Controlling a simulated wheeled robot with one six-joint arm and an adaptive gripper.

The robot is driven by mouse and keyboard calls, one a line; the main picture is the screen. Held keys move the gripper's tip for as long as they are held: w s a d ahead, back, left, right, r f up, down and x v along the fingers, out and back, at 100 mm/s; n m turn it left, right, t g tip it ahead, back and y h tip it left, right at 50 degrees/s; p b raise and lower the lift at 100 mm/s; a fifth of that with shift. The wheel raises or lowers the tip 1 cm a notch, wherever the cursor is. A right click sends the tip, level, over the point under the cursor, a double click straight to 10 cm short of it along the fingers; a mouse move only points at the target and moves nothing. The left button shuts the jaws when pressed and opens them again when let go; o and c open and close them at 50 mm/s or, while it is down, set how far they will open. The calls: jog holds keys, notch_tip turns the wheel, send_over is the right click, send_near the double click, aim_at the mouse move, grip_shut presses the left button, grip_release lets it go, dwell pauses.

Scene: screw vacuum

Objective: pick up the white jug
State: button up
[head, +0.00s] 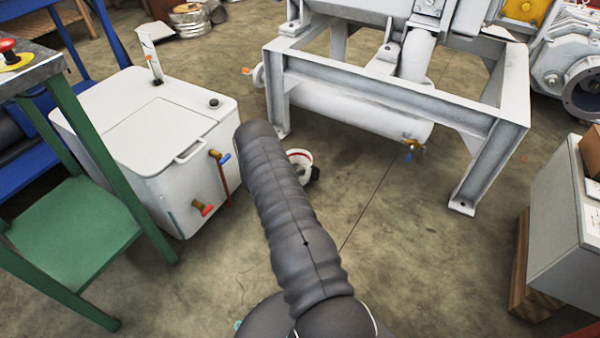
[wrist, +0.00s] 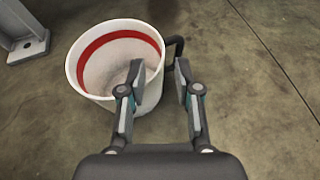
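The white jug (wrist: 105,68) stands upright on the floor in the wrist view, with a red band inside its rim and a dark handle (wrist: 176,48) on its right. My gripper (wrist: 161,74) is open, its two fingers apart. In the picture the left finger overlaps the jug's opening and the right finger lies just outside the right wall, by the handle. I cannot tell whether either finger touches it. In the head view the jug (head: 299,155) shows beside my arm, which partly covers it; my gripper is hidden there.
A white tank (head: 150,125) with taps stands left of the jug. A grey steel machine frame (head: 400,90) stands behind and right. A green stand (head: 75,230) is at the left, a grey cabinet (head: 560,225) at the right. The floor between is largely clear.

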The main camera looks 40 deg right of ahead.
jog(key=x, duration=0.5)
jog(key=shift+d+f, duration=0.15)
jog(key=shift+d, duration=0.15)
